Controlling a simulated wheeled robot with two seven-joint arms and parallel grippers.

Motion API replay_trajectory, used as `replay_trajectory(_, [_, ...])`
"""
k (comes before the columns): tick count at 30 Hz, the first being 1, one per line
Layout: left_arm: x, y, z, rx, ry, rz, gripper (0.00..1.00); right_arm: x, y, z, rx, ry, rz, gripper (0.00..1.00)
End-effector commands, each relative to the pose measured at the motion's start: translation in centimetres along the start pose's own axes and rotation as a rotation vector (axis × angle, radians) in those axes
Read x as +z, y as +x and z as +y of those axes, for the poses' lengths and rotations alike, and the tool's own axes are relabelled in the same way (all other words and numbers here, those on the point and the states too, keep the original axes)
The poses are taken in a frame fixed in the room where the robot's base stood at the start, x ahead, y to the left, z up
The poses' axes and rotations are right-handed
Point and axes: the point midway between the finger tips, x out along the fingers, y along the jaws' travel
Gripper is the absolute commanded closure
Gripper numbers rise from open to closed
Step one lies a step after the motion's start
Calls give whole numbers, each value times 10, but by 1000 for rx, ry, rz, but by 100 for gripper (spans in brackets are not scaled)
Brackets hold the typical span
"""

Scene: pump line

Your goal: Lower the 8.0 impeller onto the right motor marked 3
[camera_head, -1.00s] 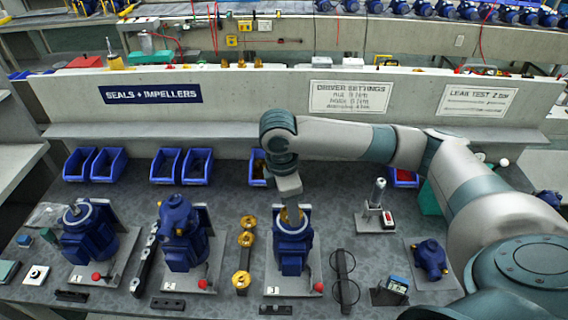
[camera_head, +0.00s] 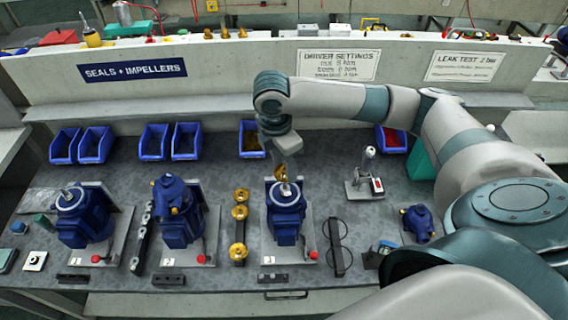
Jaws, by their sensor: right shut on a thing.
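The right motor (camera_head: 286,218) is blue, with a pale ring and a bright shaft on top. The gripper partly hides the impeller. Whether the impeller touches the shaft I cannot tell, and its 8.0 mark is not readable. My left gripper is not in view.
A rack with gold impellers (camera_head: 239,212) stands left of the motor. A red knob (camera_head: 313,255) is at its front right. Round black-framed glasses or rings (camera_head: 337,245) lie to the right. The middle motor (camera_head: 178,215) and left motor (camera_head: 84,220) stand further left. Blue bins (camera_head: 187,141) line the back.

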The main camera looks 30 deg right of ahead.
Motion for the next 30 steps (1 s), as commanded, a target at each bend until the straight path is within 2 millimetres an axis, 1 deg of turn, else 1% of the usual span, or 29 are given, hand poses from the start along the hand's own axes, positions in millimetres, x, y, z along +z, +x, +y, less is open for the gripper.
replay_trajectory(1, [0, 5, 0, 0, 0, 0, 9, 0, 4, 0, 0, 0, 0, 77])
replay_trajectory(23, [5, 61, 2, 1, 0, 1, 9, -6, 50, 0, 1, 0, 0, 77])
replay_trajectory(24, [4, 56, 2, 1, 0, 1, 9, -6, 49, 0, 0, 0, 0, 77])
replay_trajectory(30, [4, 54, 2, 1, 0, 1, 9, -7, 58, 0, -1, 1, 0, 77])
